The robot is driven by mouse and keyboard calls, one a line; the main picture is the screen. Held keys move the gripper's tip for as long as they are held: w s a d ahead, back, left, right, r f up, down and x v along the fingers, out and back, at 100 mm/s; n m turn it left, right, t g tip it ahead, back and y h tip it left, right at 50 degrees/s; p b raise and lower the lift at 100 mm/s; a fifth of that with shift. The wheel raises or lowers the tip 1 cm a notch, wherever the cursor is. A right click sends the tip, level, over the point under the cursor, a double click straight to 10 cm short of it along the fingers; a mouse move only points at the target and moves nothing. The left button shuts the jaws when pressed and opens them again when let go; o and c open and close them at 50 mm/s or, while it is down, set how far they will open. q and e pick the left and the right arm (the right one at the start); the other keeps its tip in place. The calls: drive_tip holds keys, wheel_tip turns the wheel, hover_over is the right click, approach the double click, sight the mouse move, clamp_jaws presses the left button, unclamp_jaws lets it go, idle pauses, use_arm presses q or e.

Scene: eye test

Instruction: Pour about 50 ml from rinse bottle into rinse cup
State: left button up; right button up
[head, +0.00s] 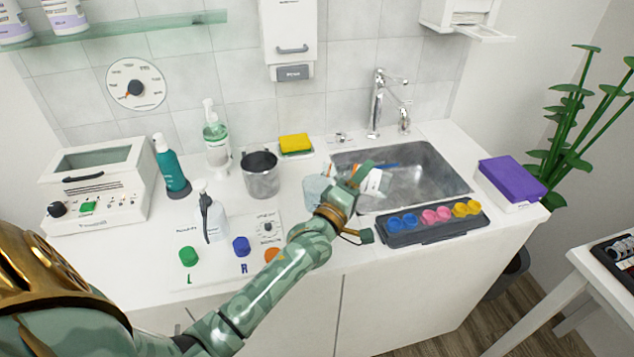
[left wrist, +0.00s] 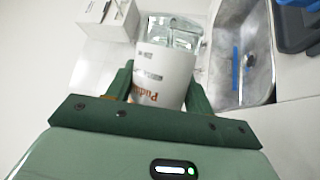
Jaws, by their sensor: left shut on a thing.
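My left gripper (head: 356,177) is at the near left corner of the sink. It is shut on a container with a white label and upside-down dark and orange print, which appears to be the rinse bottle (left wrist: 160,78). Its white label (head: 375,182) also shows in the head view, partly covered by a finger. A clear, glass-like shape (left wrist: 172,32) shows just beyond the label; a pale clear shape (head: 317,190) lies left of the fingers in the head view. I cannot tell whether this is part of the bottle or the rinse cup. No liquid stream shows. My right gripper is not in view.
The steel sink (head: 432,187) is right of the hand, with a tray of colored pots (head: 430,222) in front. Left are a grey mug (head: 261,180), a pump bottle (head: 216,145), a teal bottle (head: 170,168) and a knob panel (head: 222,262). A yellow sponge (head: 295,143) lies behind.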

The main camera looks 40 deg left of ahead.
use_arm(q)
drive_tip(key=shift+r+n, duration=0.45)
drive_tip(key=shift+n, duration=0.05)
drive_tip(key=shift+a+f+n+t+y, duration=0.1)
drive_tip(key=shift+n+t+y, duration=0.2)
drive_tip(key=shift+d, duration=0.4)
drive_tip(key=shift+n, duration=0.4)
idle(1.1)
